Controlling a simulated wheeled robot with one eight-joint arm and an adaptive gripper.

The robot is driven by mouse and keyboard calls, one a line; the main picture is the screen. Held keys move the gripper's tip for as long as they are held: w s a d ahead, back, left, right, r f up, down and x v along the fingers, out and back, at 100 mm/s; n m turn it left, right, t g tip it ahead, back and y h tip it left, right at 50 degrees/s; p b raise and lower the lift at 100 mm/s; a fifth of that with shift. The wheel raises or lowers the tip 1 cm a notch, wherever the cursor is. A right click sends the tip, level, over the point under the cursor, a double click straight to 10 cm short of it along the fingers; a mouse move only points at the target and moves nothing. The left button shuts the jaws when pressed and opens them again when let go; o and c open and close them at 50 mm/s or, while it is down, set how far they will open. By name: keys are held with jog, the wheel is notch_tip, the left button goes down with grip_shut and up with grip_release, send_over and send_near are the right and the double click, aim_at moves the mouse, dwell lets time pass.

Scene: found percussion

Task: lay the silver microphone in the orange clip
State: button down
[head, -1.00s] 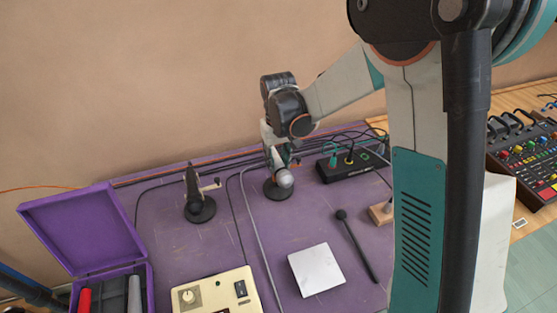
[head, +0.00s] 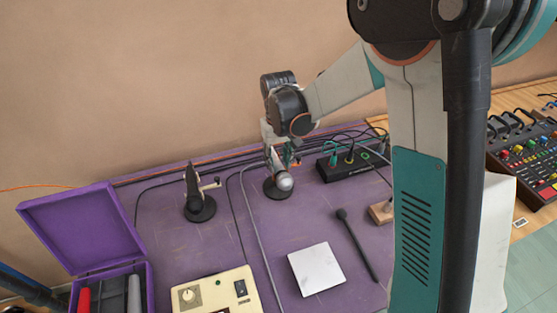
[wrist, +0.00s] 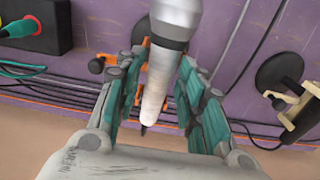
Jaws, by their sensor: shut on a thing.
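The silver microphone (head: 285,181) is tilted, its round head toward the robot; its body (wrist: 160,85) runs between the teal finger pads in the wrist view. My gripper (wrist: 158,95) is shut on it, just above a small stand with a round black base (head: 274,190). The orange clip (wrist: 140,75) shows behind the microphone and fingers, partly hidden. It also shows in the head view as a small orange piece (head: 296,162). I cannot tell whether the microphone touches or rests in the clip.
A second black stand (head: 199,207) is to the left. A black box with cables (head: 350,167) is to the right. A white square pad (head: 316,269), a thin black microphone (head: 357,245), a cream device (head: 216,293) and an open purple case (head: 82,230) lie nearer.

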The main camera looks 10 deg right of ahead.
jog(key=c, duration=1.1)
grip_release()
jog(key=shift+s+d+f, duration=0.1)
jog(key=shift+s+f, duration=0.05)
jog(key=shift+f, duration=0.35)
jog(key=shift+o, duration=0.6)
jog(key=shift+w+f, duration=0.1)
jog(key=shift+w, duration=0.1)
jog(key=shift+s, duration=0.1)
jog(key=shift+r, duration=0.2)
notch_tip(320, 180, up, 12)
jog(key=s+d+r+m+t, duration=0.1)
jog(key=s+d+r+t, duration=0.1)
jog(key=s+d+r, duration=0.3)
jog(key=s+d+r+t, duration=0.1)
jog(key=s+d+r, duration=0.15)
jog(key=s, duration=0.35)
jog(key=s+d+f+m+t, duration=0.1)
jog(key=s+d+t, duration=0.3)
jog(key=s, duration=0.7)
